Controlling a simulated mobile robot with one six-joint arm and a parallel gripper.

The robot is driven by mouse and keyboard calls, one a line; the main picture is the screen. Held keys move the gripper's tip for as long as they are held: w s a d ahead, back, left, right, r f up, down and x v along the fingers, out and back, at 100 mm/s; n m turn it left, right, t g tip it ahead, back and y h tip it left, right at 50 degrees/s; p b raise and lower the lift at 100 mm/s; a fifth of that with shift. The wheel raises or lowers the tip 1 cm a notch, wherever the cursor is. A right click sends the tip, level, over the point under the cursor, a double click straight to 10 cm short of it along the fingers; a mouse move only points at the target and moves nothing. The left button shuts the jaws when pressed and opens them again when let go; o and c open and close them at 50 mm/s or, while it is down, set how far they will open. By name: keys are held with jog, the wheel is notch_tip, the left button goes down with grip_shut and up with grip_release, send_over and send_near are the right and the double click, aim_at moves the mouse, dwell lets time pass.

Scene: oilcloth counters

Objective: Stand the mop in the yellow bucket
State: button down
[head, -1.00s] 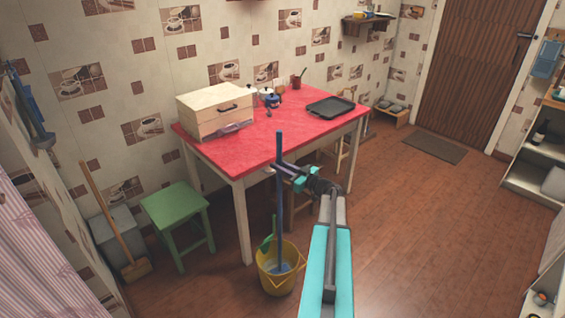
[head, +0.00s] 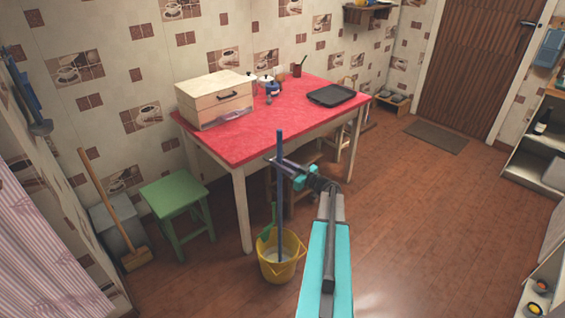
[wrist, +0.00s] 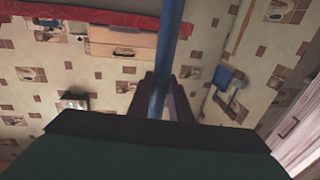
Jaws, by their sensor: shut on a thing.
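The mop (head: 280,205) has a long blue handle and stands nearly upright, with its lower end inside the rim of the yellow bucket (head: 285,274). Its head is mostly hidden in the bucket, and I cannot tell whether it rests on the bottom. My gripper (head: 279,162) is shut on the upper part of the handle, a little below its top. In the wrist view the blue handle (wrist: 164,60) passes between my dark fingers (wrist: 160,98). The bucket stands on the floor in front of the table.
A green-handled thing (head: 268,227) leans at the bucket's left. A red-topped table (head: 240,140) stands behind, with a wooden box (head: 214,101) and a dark tray (head: 331,95). A green stool (head: 174,193) and a broom (head: 108,205) are left.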

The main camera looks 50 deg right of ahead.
jog(key=c, duration=1.5)
grip_release()
jog(key=shift+c, duration=0.2)
jog(key=s+d+b, duration=0.1)
jog(key=s+b, duration=0.1)
jog(key=s, duration=1.1)
jog(key=shift+s+f, duration=0.25)
jog(key=shift+s, duration=0.15)
jog(key=shift+d, duration=0.1)
